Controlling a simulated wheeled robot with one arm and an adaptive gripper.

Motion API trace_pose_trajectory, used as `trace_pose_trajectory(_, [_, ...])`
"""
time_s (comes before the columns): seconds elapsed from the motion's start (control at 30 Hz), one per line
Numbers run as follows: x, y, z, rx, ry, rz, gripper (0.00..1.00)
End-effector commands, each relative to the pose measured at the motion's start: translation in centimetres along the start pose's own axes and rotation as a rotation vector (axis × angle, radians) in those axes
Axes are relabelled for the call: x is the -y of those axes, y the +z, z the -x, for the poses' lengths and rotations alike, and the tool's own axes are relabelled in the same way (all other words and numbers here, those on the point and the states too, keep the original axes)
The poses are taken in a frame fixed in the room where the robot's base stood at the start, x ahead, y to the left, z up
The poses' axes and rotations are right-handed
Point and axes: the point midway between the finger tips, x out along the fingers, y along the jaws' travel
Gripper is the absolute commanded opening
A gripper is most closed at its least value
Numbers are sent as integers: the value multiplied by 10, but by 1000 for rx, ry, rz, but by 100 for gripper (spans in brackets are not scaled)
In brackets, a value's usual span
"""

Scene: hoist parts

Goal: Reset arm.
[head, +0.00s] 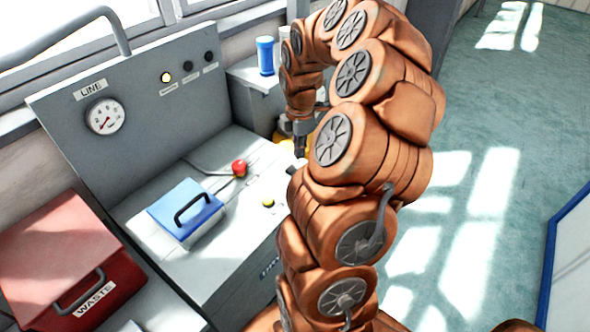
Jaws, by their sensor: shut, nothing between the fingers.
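My arm is orange-brown and fills the middle of the head view, bent over at the top so that its end points down. My gripper (300,146) hangs at the right end of the grey console, its fingers small and partly hidden by my own arm links. It is shut and holds nothing that I can see. Yellow and white things show just beside and behind the fingers, too covered to name.
The grey console (150,209) carries a blue lid with a black handle (186,211), a red button (239,168) and a gauge (105,117). A red WASTE bin (72,250) stands at left. A blue cylinder (265,56) stands behind. Green floor (500,120) is open at right.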

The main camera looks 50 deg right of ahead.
Motion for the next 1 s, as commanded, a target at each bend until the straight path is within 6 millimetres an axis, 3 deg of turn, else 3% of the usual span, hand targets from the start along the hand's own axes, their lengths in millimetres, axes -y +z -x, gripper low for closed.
trace_pose_trajectory(0.43, [0, -1, 0, 0, 1, 0, 0])
trace_pose_trajectory(0.53, [2, -10, 4, -1, 1, -8, 0])
trace_pose_trajectory(0.73, [23, -67, 29, -9, -4, -91, 0])
trace_pose_trajectory(1.0, [87, -148, 58, 4, -37, -287, 0])
